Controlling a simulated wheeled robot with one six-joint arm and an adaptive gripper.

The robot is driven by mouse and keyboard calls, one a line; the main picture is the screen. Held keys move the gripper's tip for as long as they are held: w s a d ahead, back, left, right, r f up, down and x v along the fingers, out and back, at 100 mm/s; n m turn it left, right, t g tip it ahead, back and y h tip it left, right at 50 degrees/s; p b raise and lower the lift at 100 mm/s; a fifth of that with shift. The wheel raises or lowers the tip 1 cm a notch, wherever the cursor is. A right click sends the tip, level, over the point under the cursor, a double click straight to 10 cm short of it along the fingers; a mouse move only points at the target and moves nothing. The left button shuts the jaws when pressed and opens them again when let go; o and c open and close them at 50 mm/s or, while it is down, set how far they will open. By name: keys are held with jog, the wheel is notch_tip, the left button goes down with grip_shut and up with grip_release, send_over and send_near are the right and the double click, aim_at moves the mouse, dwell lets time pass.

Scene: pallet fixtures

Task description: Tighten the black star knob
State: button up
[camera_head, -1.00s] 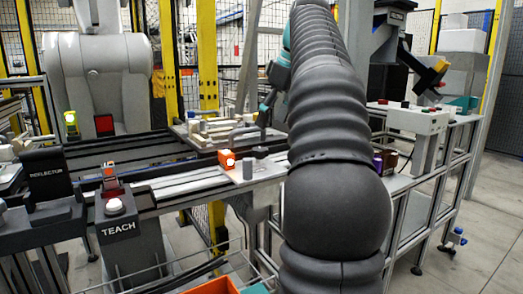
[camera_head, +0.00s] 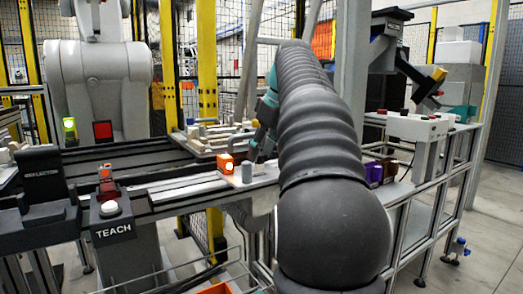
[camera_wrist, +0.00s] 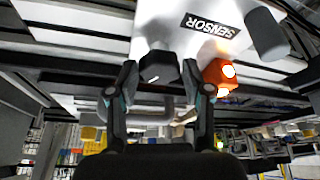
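The black knob (camera_wrist: 158,67) is in the wrist view, in front of a white plate marked SENSOR (camera_wrist: 172,18). My gripper (camera_wrist: 168,80) is open, with one finger on each side of the knob in the picture. Gaps show between the knob and both fingers, and I cannot tell how far it is from the fingertips in depth. In the head view my gripper (camera_head: 258,150) hangs just above the plate, partly behind my arm. I cannot make out the knob there.
An orange sensor block (camera_head: 225,163) with a lit face stands on the plate beside a grey cylinder (camera_head: 247,172). Both are close to my gripper; the block also shows near the right finger in the wrist view (camera_wrist: 216,74). A TEACH box (camera_head: 112,222) stands at front left.

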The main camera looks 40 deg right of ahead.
jog(key=c, duration=0.6)
jog(key=shift+m, duration=0.3)
jog(key=shift+a+r+m+h+p, duration=0.15)
jog(key=shift+m+h+p, duration=0.4)
jog(key=shift+m, duration=0.35)
jog(key=m+p, duration=0.1)
jog(key=m, duration=0.1)
jog(key=m+h+p, duration=0.1)
jog(key=m, duration=0.1)
jog(key=shift+a+h, duration=0.15)
jog(key=shift+h, duration=0.1)
jog(key=m+h, duration=0.1)
jog(key=m, duration=0.1)
jog(key=m+p, duration=0.1)
jog(key=m, duration=0.2)
jog(key=shift+w+a+g+h, duration=0.1)
jog(key=shift+w+g+h, duration=0.05)
jog(key=shift+g+h, duration=0.25)
jog(key=shift+f+m, duration=0.2)
jog(key=shift+m, duration=0.1)
